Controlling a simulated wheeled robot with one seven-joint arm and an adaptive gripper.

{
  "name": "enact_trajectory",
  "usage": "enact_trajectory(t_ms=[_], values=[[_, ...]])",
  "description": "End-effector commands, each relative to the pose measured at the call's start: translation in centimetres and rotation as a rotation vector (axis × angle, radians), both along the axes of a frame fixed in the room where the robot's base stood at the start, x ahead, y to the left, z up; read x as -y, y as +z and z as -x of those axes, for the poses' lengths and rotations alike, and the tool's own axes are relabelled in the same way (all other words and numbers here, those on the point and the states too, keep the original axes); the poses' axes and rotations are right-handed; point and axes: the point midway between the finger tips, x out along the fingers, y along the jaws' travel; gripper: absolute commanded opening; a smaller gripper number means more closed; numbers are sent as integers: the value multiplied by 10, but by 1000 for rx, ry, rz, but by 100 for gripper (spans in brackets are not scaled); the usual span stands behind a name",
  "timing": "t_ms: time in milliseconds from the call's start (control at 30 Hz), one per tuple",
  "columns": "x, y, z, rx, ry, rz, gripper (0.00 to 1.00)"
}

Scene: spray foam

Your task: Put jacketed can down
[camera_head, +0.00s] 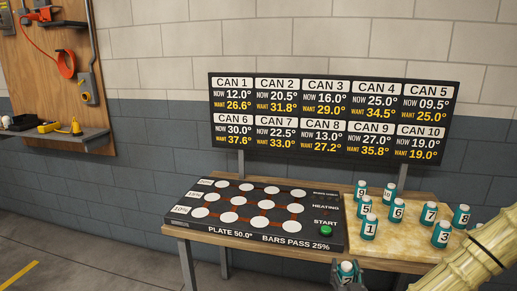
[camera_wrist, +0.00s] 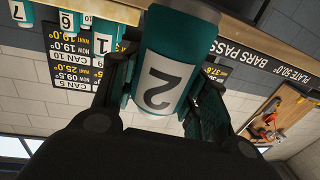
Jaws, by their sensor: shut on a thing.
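A teal can with a white label marked 2 (camera_wrist: 165,80) is in my gripper (camera_wrist: 162,100), one finger on each side of it. In the head view the top of this can (camera_head: 347,267) shows at the bottom edge, in front of the table. My gripper (camera_head: 347,278) there is shut around it; most of the gripper is cut off by the frame. The can looks upright in the head view. The black heating plate (camera_head: 330,238) lies on the wooden table (camera_head: 205,239), with several white round spots and a green START button (camera_head: 326,230).
Several numbered teal cans stand on a light board at the right, including can 1 (camera_head: 369,228), can 5 (camera_head: 365,206), can 6 (camera_head: 397,210) and can 3 (camera_head: 441,234). A temperature board (camera_head: 330,115) stands behind. The plate's white spots are clear.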

Motion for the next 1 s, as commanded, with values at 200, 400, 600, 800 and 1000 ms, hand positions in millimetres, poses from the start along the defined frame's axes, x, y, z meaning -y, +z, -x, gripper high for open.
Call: enact_trajectory(t_ms=[200,400,600,800,1000], values=[[-44,-25,17,-4,56,1,12],[-70,-39,28,-1,86,-1,12],[-78,-48,34,-1,94,0,12],[-78,-71,50,-3,96,1,12],[-79,-98,72,-3,96,1,12]])
